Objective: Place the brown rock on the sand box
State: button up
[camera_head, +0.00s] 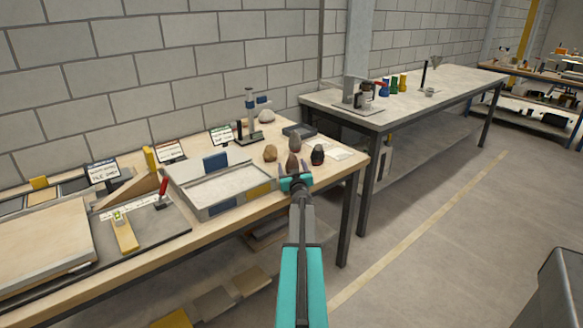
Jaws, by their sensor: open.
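The sand box (241,198) is a shallow grey tray of pale sand on the near wooden table. Several small rocks lie to its right. One is an orange-brown rock (270,153), another a darker reddish-brown rock (293,163), and a grey-brown rock (294,143) shows just behind that. A black rock (317,155) lies to the right. My gripper (294,173) is open at the table's front right, its fingers pointing toward the reddish-brown rock. That rock shows between or just beyond the fingertips; I cannot tell whether they touch it. No rock shows in the sand box.
A stand with a blue clamp (249,115), a white rock (266,116) and a dark tray (299,130) stand behind the rocks. A grey board with a yellow tool (124,233) lies left of the sand box. A second table (410,108) stands at the back right.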

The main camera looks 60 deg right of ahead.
aim_at(292, 160)
jog(key=shift+c, duration=0.4)
jog(key=c, duration=1.5)
jog(key=shift+r, duration=0.1)
jog(key=shift+r, duration=0.1)
jog(key=shift+r, duration=0.55)
notch_tip(292, 160, up, 2)
jog(key=shift+r+p, duration=0.15)
jog(key=shift+p, duration=0.55)
jog(key=w+a+r+v, duration=0.1)
jog(key=v, duration=1.5)
jog(key=shift+r, duration=0.15)
jog(key=shift+w, duration=0.1)
